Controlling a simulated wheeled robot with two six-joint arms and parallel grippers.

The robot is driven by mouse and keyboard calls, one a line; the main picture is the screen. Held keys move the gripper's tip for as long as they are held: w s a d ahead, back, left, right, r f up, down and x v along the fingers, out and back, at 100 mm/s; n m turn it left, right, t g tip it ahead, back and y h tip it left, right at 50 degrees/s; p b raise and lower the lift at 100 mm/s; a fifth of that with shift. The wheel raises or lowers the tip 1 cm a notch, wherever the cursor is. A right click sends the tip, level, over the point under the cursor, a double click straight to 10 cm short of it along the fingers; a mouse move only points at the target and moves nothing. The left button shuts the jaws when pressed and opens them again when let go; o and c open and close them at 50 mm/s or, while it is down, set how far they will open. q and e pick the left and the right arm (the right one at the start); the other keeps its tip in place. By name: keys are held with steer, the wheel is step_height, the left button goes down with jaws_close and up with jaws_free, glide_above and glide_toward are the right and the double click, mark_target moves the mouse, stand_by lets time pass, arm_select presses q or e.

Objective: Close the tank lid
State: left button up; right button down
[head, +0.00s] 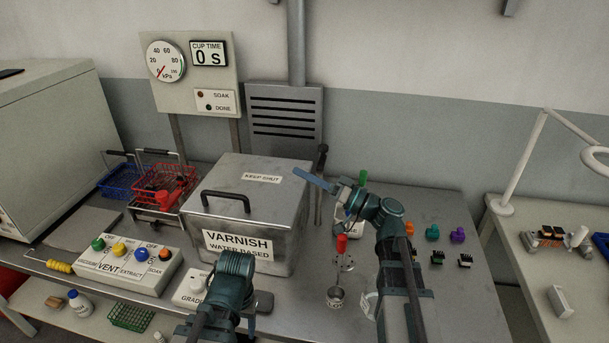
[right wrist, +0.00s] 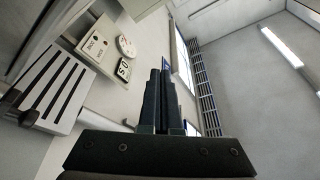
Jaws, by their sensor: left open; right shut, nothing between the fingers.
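The tank (head: 278,250) is a metal box marked VARNISH WATER BASED, standing mid-bench in the head view. Its lid (head: 270,200), with a KEEP SHUT label and a black handle (head: 226,194), lies flat across the top and looks down; I see no clear gap at the front. My left gripper (head: 235,270) is low in front of the tank, apart from the handle, its fingers mostly hidden. My right gripper (head: 313,181) is shut and empty beside the lid's right edge, blue fingers pointing left. Its fingers (right wrist: 158,95) also show together in the right wrist view.
A black-topped lever (head: 321,160) stands at the tank's back right. Red basket (head: 165,183) and blue basket (head: 122,180) are at left, behind a button box (head: 130,265). A red-handled tool (head: 341,243) and small coloured connectors (head: 432,232) lie at right. Space above the lid is free.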

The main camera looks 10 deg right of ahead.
step_height(320, 180, up, 4)
steer(key=p, duration=0.4)
steer(key=w+d+f+b+v, duration=0.1)
steer(key=b+v, duration=0.3)
steer(key=v, duration=0.5)
steer(key=shift+d, duration=0.3)
steer(key=shift+w+f, duration=0.1)
steer(key=shift+w, duration=0.05)
